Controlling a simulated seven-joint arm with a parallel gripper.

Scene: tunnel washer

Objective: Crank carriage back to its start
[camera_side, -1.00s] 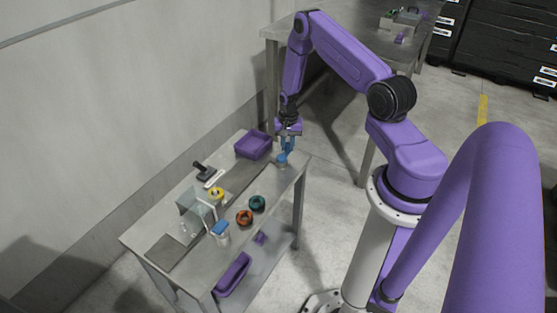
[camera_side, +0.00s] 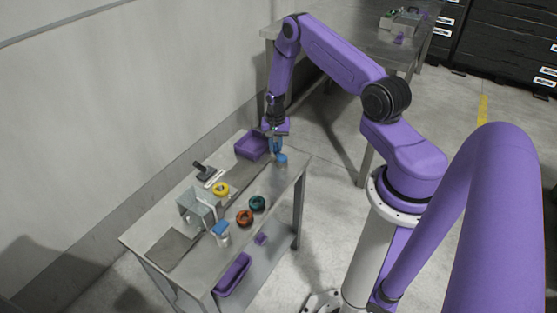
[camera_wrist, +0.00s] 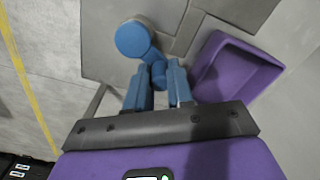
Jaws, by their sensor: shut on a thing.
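A blue crank (camera_side: 282,159) sits at the far right end of the steel bench (camera_side: 262,178). In the wrist view, its round blue end (camera_wrist: 133,38) and short arm lead to a knob between my fingers. My gripper (camera_side: 277,150) is shut on the crank's knob, and its blue fingertips (camera_wrist: 158,76) hide part of it. A grey box-like housing (camera_side: 197,207) stands mid-bench. A yellow ring (camera_side: 221,189) lies just beyond it, on the crank side. I cannot clearly tell which part is the carriage.
A purple bin (camera_side: 251,146) stands close beside my gripper and also shows in the wrist view (camera_wrist: 235,70). An orange ring (camera_side: 245,218) and a green ring (camera_side: 257,203) lie near the front edge. A black-handled tool (camera_side: 202,171) lies behind. Another purple bin (camera_side: 233,274) is on the lower shelf.

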